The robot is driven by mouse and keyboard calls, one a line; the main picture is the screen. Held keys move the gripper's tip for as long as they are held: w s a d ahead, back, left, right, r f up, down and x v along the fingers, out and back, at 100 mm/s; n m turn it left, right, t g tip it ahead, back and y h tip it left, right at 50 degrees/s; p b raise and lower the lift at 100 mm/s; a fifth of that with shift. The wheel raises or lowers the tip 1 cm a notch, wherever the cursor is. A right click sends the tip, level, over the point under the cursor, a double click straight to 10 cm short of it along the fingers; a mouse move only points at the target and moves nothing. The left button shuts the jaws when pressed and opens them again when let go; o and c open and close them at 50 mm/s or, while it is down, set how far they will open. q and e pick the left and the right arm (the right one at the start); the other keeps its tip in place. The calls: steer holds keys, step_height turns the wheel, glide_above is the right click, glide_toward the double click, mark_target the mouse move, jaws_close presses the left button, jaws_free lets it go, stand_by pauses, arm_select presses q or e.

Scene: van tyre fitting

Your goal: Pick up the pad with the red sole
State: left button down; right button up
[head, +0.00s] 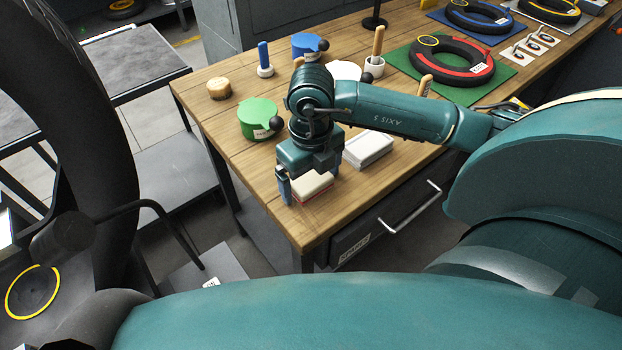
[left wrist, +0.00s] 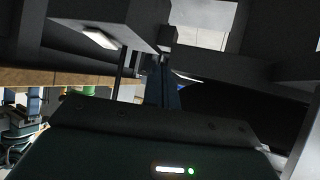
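The pad with the red sole (head: 314,187) lies near the front left corner of the wooden bench in the head view. Its top is pale and a red edge shows along its bottom. My right gripper (head: 310,182) points down over it. One blue finger stands beside the pad's left end; the other finger is mostly hidden, so I cannot tell if both touch it. A second pad, white with a grey side (head: 368,149), lies just behind to the right.
On the bench (head: 228,118) are a green lidded pot (head: 258,120), a blue pot (head: 307,45), a wooden puck (head: 219,88) and a tyre on a green mat (head: 504,80). A drawer handle (head: 410,208) juts from the front. A large black tyre (head: 100,110) stands left.

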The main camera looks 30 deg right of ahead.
steer(key=c, duration=0.9)
step_height(320, 180, up, 10)
steer(key=shift+r, duration=0.1)
steer(key=o, duration=0.3)
steer(key=shift+c, duration=1.2)
